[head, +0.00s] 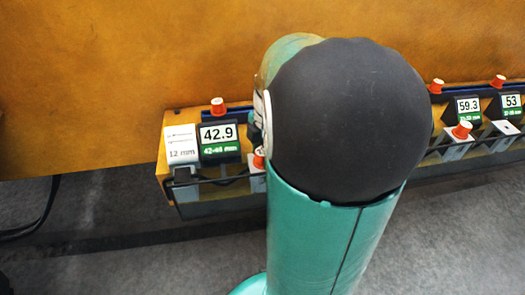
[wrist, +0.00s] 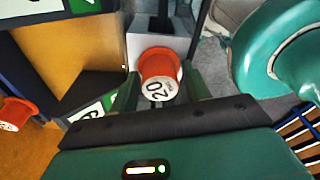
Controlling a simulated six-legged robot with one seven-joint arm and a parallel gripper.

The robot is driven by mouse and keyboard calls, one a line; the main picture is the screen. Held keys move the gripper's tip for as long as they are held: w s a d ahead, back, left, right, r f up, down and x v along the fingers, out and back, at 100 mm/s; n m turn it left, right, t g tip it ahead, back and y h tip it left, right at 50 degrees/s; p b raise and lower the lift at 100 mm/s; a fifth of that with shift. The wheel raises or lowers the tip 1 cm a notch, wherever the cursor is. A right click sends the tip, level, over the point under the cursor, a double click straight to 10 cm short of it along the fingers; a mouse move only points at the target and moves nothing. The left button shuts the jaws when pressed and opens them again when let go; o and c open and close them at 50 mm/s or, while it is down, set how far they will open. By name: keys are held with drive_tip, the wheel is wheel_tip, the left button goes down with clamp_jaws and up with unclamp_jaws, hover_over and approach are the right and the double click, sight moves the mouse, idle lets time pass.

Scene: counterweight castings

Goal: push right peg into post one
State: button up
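An orange peg (wrist: 160,70) with a white end marked 20 stands at a pale grey block (wrist: 150,48) in the wrist view. The two dark green fingers of my gripper (wrist: 160,84) are on either side of this peg. Their tips look very close to its sides, and I cannot tell whether they touch it. In the head view, part of an orange peg (head: 258,160) shows beside my arm, which hides my gripper. Another orange peg (head: 218,106) stands upright above the 42.9 display (head: 218,134).
A 12 mm card (head: 181,146) is left of the 42.9 display. Right of my arm are the 59.3 display (head: 468,105), the 53 display (head: 511,101) and more orange pegs, one at a front block (head: 462,130). An ochre casting (head: 120,70) rises behind. Grey floor lies in front.

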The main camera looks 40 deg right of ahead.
drive_tip(key=o, duration=0.5)
drive_tip(key=r, duration=0.4)
drive_tip(key=d+r, duration=0.1)
drive_tip(key=r, duration=0.8)
drive_tip(key=shift+s+d+r, duration=0.25)
drive_tip(key=shift+d+r, duration=0.05)
drive_tip(key=shift+r, duration=0.05)
drive_tip(key=shift+a, duration=0.1)
